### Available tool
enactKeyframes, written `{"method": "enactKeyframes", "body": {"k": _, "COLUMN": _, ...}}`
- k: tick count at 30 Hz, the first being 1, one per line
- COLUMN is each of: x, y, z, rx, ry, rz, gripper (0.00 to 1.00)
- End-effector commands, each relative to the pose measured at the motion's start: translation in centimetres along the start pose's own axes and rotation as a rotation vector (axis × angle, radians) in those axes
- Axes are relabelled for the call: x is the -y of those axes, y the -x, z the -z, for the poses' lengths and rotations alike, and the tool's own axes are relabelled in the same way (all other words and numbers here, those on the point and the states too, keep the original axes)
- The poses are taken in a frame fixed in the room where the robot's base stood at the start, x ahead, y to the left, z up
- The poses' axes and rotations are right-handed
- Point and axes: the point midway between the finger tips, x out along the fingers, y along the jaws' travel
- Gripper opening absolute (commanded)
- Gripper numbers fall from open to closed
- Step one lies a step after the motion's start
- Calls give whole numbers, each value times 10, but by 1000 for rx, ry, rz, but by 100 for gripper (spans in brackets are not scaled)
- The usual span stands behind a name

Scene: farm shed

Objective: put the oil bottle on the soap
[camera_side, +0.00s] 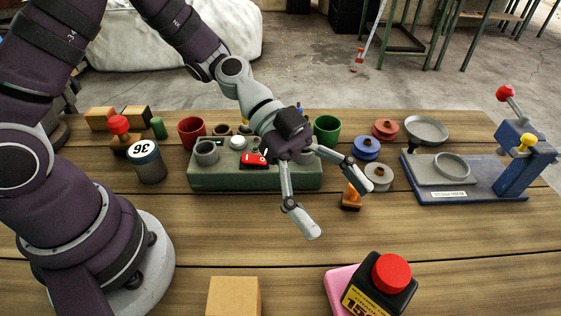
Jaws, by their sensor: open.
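The oil bottle (397,296) is black with a red cap and a yellow label, at the front edge of the side view, its lower part cut off. The pink soap (339,287) shows at the bottle's left side and is partly hidden by it. The bottle overlaps the soap in the picture; I cannot tell whether it rests on it or stands in front of it. My gripper (334,206) is open and empty, behind and above the bottle, with its fingers spread and clear of it.
A green-grey tray (225,181) with cups and a red item lies behind my gripper. A labelled jar (149,163) stands left. A small orange-brown stamp (351,197) is near the right finger. A blue press (470,188) stands right. A cardboard box (234,296) is at the front.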

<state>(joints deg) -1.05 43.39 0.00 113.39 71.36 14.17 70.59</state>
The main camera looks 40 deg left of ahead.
Motion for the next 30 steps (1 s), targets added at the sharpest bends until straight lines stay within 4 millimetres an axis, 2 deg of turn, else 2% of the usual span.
{"method": "enactKeyframes", "body": {"k": 4, "x": 0, "y": 12, "z": -1, "rx": 63, "ry": 22, "rz": 10, "gripper": 74}}
{"method": "enactKeyframes", "body": {"k": 8, "x": -1, "y": 38, "z": -6, "rx": 303, "ry": 153, "rz": 104, "gripper": 74}}
{"method": "enactKeyframes", "body": {"k": 11, "x": -5, "y": 75, "z": -11, "rx": 505, "ry": 332, "rz": 286, "gripper": 74}}
{"method": "enactKeyframes", "body": {"k": 15, "x": -23, "y": 139, "z": -14, "rx": 658, "ry": 655, "rz": 680, "gripper": 74}}
{"method": "enactKeyframes", "body": {"k": 18, "x": -43, "y": 178, "z": -15, "rx": 640, "ry": 880, "rz": 960, "gripper": 74}}
{"method": "enactKeyframes", "body": {"k": 21, "x": -60, "y": 201, "z": -16, "rx": 578, "ry": 1041, "rz": 1148, "gripper": 74}}
{"method": "enactKeyframes", "body": {"k": 24, "x": -69, "y": 211, "z": -18, "rx": 532, "ry": 1124, "rz": 1237, "gripper": 74}}
{"method": "enactKeyframes", "body": {"k": 30, "x": -70, "y": 214, "z": -19, "rx": 521, "ry": 1143, "rz": 1256, "gripper": 74}}
